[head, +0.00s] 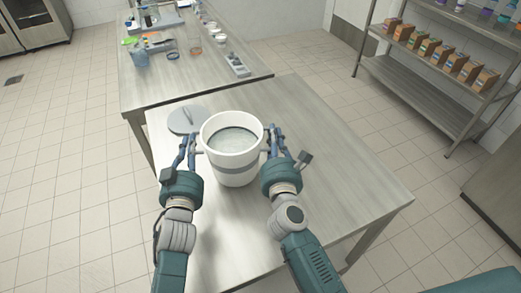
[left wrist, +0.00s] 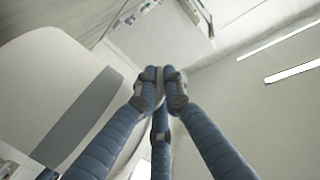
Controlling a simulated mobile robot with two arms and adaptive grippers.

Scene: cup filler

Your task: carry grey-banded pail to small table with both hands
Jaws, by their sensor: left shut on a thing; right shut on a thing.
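The white pail (head: 233,180) with a grey band is upright over the near table (head: 325,170), open at the top, with pale contents inside. I cannot tell whether its base touches the tabletop. My left gripper (head: 194,145) is shut at the pail's left side, just below the rim. My right gripper (head: 269,144) is shut at its right side at about the same height. In the left wrist view my left gripper's fingers (left wrist: 160,88) meet beside the pail's wall (left wrist: 55,75), with the grey band at left. The gripped parts are mostly hidden.
A round grey lid (head: 187,120) with a handle lies behind the pail at left. A shelf with boxes (head: 430,47) stands at right. The near table's right side is clear.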

